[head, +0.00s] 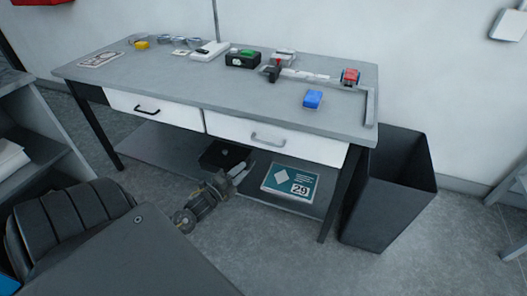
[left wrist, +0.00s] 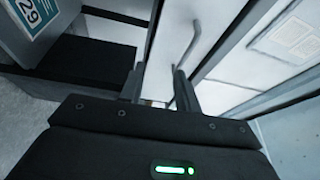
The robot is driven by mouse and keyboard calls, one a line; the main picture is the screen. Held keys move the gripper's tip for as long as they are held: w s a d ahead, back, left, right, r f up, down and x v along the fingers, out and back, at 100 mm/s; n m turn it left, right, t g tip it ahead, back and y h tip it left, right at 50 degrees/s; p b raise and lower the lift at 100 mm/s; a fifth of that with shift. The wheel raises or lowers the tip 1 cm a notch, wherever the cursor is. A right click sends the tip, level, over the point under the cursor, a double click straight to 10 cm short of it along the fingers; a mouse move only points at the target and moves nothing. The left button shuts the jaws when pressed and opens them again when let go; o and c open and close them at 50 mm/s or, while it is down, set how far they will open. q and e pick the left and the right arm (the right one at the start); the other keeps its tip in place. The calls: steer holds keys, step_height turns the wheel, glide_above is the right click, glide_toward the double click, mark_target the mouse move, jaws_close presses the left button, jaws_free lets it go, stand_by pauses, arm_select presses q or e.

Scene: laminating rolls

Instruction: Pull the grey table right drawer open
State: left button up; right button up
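The grey table (head: 180,80) has two white drawers side by side, both looking shut. The right drawer (head: 310,145) has a grey bar handle (head: 267,142); the left drawer (head: 185,115) has a black one (head: 147,111). My left gripper (head: 246,170) is below and slightly left of the right drawer's handle, in front of the table. In the left wrist view my gripper (left wrist: 157,80) has its fingers apart with nothing held. The bar handle (left wrist: 190,40) on the white drawer front (left wrist: 170,25) lies beyond the fingers, nearer the right one. My right gripper is out of view.
A lower shelf under the table holds a teal box marked 29 (head: 291,183) and a black item (head: 222,155). A dark bin (head: 388,190) stands right of the table. Floor in front is clear.

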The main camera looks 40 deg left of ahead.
mark_target(264, 146)
arm_select(q)
steer(key=shift+w+d+r+m+t+h, duration=0.3)
steer(key=shift+w+r, duration=0.7)
steer(key=shift+w, duration=0.9)
steer(key=shift+w+d+r+m+t+h, duration=0.3)
steer(key=shift+w+r, duration=0.7)
steer(key=shift+w, duration=0.9)
steer(key=shift+w+d+r+m+t+h, duration=0.15)
steer(key=shift+w+r+m, duration=0.25)
steer(key=shift+w+r, duration=1.05)
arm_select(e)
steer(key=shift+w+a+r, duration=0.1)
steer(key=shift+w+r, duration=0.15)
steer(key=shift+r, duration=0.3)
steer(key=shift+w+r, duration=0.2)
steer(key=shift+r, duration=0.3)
arm_select(q)
steer(key=shift+w+f, duration=0.4)
steer(key=shift+f, duration=0.05)
steer(key=shift+c, duration=0.3)
jaws_close()
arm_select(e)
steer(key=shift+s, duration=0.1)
